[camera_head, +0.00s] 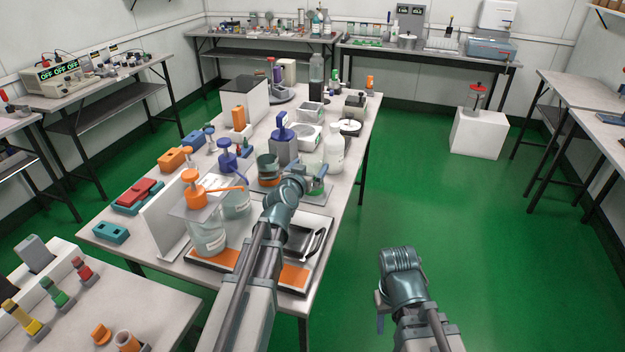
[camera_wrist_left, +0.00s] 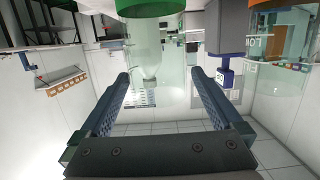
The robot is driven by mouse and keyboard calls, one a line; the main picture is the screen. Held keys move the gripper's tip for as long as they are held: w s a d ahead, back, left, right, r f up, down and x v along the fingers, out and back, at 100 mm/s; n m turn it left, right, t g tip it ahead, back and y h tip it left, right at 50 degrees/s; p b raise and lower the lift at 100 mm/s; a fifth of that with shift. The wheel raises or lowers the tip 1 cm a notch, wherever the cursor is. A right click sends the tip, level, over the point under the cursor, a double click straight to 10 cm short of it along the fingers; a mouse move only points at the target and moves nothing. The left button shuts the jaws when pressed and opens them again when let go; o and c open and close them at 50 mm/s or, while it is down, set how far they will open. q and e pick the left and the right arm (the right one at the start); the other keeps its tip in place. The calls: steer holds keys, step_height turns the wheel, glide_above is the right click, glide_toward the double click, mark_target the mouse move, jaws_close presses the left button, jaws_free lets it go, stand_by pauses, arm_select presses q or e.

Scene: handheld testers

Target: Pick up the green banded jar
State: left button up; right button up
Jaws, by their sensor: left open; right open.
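A clear glass jar with a green band (camera_head: 317,188) stands on the middle table, partly hidden behind my left gripper (camera_head: 316,172). In the left wrist view a green band (camera_wrist_left: 150,9) shows at the top edge, with clear glass beside it. My left gripper is open, and its two fingers (camera_wrist_left: 161,78) point toward the glass with nothing clamped between them. Whether the fingers reach around the jar is hard to tell. My right gripper (camera_head: 381,308) is open and empty, over the green floor right of the table.
A white bottle (camera_head: 334,150) stands just behind the banded jar.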

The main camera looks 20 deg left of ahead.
mark_target(316, 157)
arm_select(q)
steer(key=w, duration=0.5)
steer(key=shift+w+d+f, duration=0.1)
steer(key=shift+w+d, duration=0.1)
steer(key=shift+d, duration=0.05)
steer(key=shift+s, duration=0.1)
jaws_close()
